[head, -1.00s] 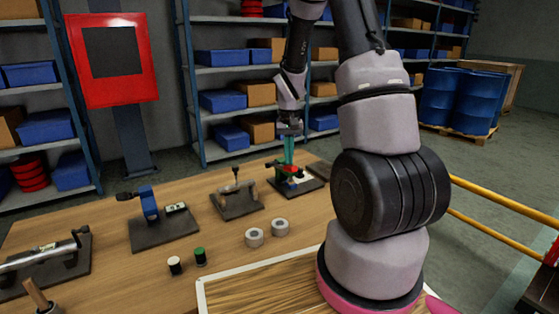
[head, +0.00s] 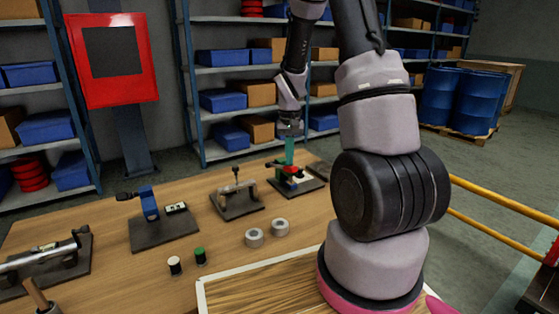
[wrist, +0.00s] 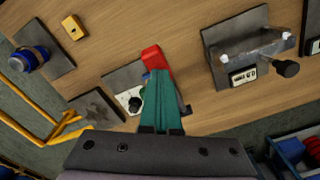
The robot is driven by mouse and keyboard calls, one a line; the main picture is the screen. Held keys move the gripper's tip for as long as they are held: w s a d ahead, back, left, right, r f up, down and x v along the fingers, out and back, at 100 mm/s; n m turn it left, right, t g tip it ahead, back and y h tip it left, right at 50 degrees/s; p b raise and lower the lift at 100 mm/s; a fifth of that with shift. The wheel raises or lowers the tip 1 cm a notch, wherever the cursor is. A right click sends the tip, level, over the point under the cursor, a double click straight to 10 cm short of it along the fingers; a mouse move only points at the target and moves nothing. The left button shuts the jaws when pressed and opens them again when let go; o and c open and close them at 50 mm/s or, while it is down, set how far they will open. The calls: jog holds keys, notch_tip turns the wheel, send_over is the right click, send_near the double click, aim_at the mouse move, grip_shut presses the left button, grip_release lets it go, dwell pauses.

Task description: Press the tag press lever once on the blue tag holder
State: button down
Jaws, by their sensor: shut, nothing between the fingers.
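My gripper (head: 288,163) is shut and empty, its teal fingers pointing down at a fixture with a red lever (head: 297,171) at the back right of the table. In the wrist view the shut fingers (wrist: 158,78) overlap the red lever (wrist: 152,58) and hide much of the fixture's dark base plate (wrist: 122,76). A small blue part (wrist: 146,76) shows beside the fingers; I cannot tell if it is the blue tag holder. Contact with the lever cannot be told. A blue fixture (head: 148,204) with a dark-knobbed lever stands further left.
A grey clamp fixture (head: 236,198) stands left of the gripper. Two grey rings (head: 254,238) and two small cylinders (head: 200,257) lie nearer. A white-edged wooden tray (head: 260,285) is at the front. Yellow rails (head: 500,217) run at right.

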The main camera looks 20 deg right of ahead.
notch_tip(320, 180, up, 10)
jog(key=w, duration=0.1)
dwell(0.6)
jog(key=shift+a, duration=0.1)
dwell(0.5)
jog(key=s+a+r+t+y, duration=0.1)
jog(key=s+a+r+t, duration=0.2)
jog(key=s+r, duration=0.6)
jog(key=s+a+r+t+y, duration=0.1)
jog(key=s+a+r+t, duration=0.3)
jog(key=s+r, duration=0.6)
jog(key=s+a, duration=0.1)
jog(key=s, duration=0.2)
